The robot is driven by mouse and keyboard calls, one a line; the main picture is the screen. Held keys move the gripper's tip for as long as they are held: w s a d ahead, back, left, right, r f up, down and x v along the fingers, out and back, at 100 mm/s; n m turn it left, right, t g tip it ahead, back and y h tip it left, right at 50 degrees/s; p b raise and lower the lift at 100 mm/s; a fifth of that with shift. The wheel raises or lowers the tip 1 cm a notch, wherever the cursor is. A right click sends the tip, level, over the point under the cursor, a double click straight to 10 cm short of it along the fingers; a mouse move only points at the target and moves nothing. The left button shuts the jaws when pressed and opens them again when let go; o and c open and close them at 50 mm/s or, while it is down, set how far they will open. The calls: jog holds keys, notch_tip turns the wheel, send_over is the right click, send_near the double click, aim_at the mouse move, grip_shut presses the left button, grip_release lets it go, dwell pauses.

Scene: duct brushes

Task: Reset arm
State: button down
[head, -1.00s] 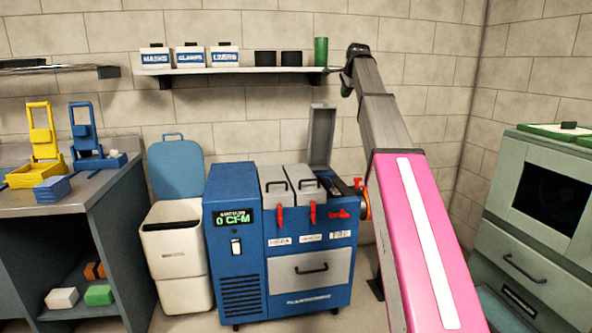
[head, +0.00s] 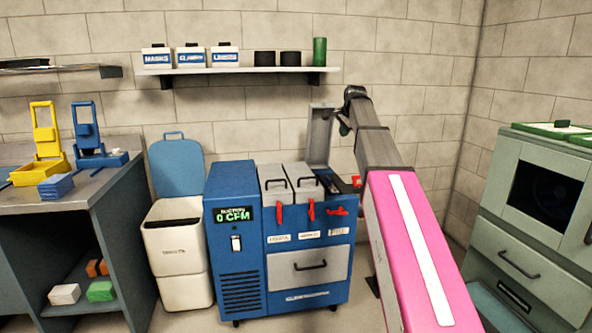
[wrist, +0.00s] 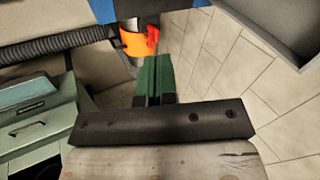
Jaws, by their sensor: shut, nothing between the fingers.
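In the head view my arm rises from the lower right to a dark joint in front of the wall; my fingers cannot be made out there. The blue machine (head: 238,275) with a "0 CFM" display stands left of my arm. Its rightmost grey lid (head: 320,135) is raised, and the two beside it are down.
A shelf (head: 240,71) with labelled boxes and a green cylinder (head: 319,51) is on the wall behind my arm. A bin (head: 172,250) and a bench (head: 95,195) stand left. A grey-green cabinet (head: 530,230) stands right.

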jog(key=s+f+n+g, duration=0.1)
jog(key=s+f+n, duration=0.1)
jog(key=s+f, duration=0.5)
jog(key=s+f+n+g, duration=0.1)
jog(key=s+f+n, duration=0.1)
jog(key=f, duration=0.9)
jog(key=s+f+n, duration=0.2)
jog(key=s+f, duration=0.3)
jog(key=f, duration=0.4)
jog(key=s+f+n+g+h, duration=0.1)
jog(key=s+f+n+g, duration=0.2)
jog(key=s+f, duration=1.7)
jog(key=s+n, duration=0.3)
jog(key=shift+s+a+f+n+g, duration=0.3)
jog(key=shift+a+f+n, duration=0.05)
jog(key=shift+a+n, duration=0.05)
jog(key=shift+w, duration=0.1)
